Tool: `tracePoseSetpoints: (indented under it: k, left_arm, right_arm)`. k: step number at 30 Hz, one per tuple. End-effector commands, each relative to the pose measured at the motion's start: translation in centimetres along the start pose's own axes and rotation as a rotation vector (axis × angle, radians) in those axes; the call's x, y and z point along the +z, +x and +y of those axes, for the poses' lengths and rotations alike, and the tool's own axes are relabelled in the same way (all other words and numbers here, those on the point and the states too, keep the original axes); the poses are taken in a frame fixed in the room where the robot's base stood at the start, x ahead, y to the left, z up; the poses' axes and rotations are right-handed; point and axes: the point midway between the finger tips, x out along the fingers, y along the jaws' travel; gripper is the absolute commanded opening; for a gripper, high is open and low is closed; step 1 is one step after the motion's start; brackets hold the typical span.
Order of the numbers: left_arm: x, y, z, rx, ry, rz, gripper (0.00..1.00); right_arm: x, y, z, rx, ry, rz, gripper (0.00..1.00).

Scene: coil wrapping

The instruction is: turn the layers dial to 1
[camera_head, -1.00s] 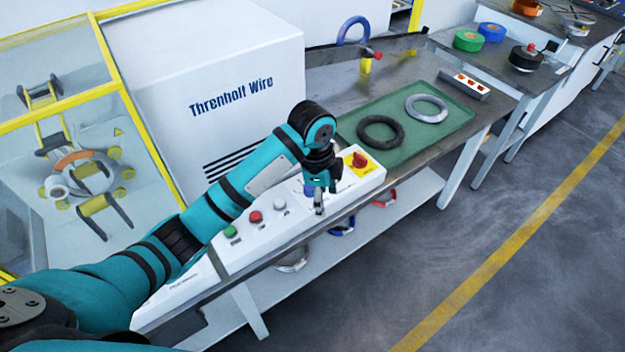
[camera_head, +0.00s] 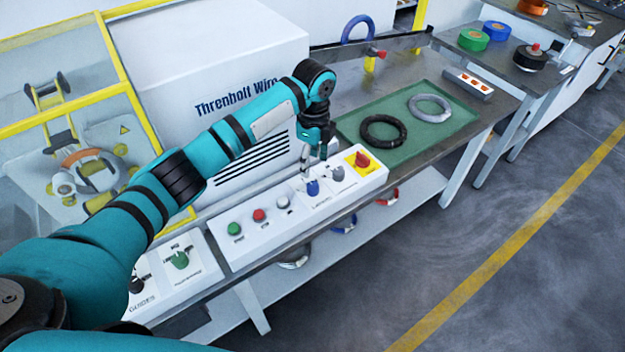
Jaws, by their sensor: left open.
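The white control panel (camera_head: 262,252) runs along the front of the machine. A blue dial (camera_head: 313,188) sits on it with a small label beneath, probably the layers label but too small to read surely. Its setting cannot be made out. My left gripper (camera_head: 314,163) points down just above and behind the blue dial. Its fingers are apart and empty, and it does not appear to touch the dial. My right gripper is not in view.
A grey knob (camera_head: 338,174) and a red switch on a yellow plate (camera_head: 362,160) are right of the dial. Green (camera_head: 234,229), red (camera_head: 258,215) and white (camera_head: 283,202) buttons are left. A green mat (camera_head: 400,154) holds two coils.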

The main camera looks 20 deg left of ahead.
Motion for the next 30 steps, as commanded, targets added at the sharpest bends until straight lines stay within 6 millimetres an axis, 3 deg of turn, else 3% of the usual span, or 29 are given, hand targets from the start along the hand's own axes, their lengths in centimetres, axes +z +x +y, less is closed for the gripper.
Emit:
tracePoseSetpoints:
  k: [6,12,25,30]
  left_arm:
    - [0.0,4.7,0.1,0.004,-0.001,0.0,0.55]
    - [-0.1,7.5,0.0,0.002,0.0,0.001,0.55]
    - [0.0,8.6,0.0,-0.001,0.0,0.0,0.55]
    - [0.0,8.6,0.0,-0.001,0.0,0.0,0.34]
  right_arm:
    - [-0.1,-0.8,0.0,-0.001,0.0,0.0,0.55]
    - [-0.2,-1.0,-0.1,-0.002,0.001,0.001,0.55]
    - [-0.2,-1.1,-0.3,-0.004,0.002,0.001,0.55]
    - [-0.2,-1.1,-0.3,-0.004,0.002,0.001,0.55]
